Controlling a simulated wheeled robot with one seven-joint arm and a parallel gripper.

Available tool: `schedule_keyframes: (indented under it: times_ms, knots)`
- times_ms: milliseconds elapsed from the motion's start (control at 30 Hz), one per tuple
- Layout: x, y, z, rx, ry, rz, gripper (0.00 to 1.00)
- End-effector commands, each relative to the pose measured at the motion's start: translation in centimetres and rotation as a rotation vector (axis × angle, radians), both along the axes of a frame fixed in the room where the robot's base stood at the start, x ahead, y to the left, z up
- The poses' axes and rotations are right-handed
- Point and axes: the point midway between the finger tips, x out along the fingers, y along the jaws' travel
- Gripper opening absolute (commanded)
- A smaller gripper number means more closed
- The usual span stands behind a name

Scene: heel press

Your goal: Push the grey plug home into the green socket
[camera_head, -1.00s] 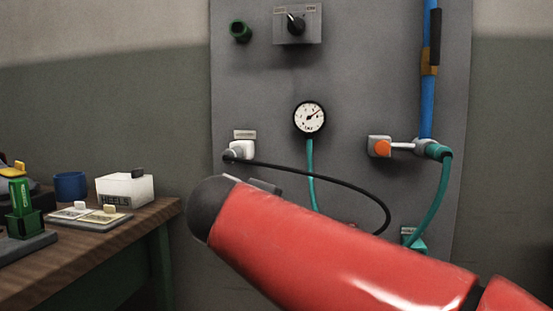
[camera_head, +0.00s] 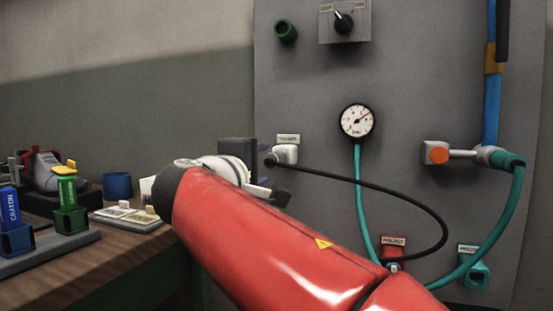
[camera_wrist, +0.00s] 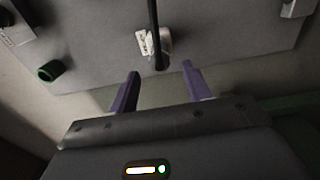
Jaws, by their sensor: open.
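A grey plug (camera_head: 272,160) on a black cable sits at a pale holder (camera_head: 287,154) on the panel's left side; I cannot tell how firmly it is held. The plug also shows in the wrist view (camera_wrist: 161,58), just beyond my fingers. A dark green round socket (camera_head: 285,30) stands out from the panel above, with its mouth empty. It shows at the left in the wrist view (camera_wrist: 50,71). My gripper (camera_head: 263,159) is beside the plug, on its left in the head view. Its purple fingers (camera_wrist: 158,78) are apart with nothing between them.
The black cable (camera_head: 413,203) loops right and down to a red block (camera_head: 393,246). A gauge (camera_head: 357,121), a knob box (camera_head: 344,21), a lever with an orange end (camera_head: 437,154) and a teal hose fitting (camera_head: 474,272) are on the panel. A cluttered bench (camera_head: 110,255) stands left.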

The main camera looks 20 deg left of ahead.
Motion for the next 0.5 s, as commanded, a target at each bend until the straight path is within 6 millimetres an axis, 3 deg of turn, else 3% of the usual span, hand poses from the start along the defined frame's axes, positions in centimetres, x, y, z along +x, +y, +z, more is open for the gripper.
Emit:
schedule_keyframes:
  times_ms: [500]
  knots:
    - [6.8, -0.6, 0.1, -0.001, 0.001, -0.002, 0.49]
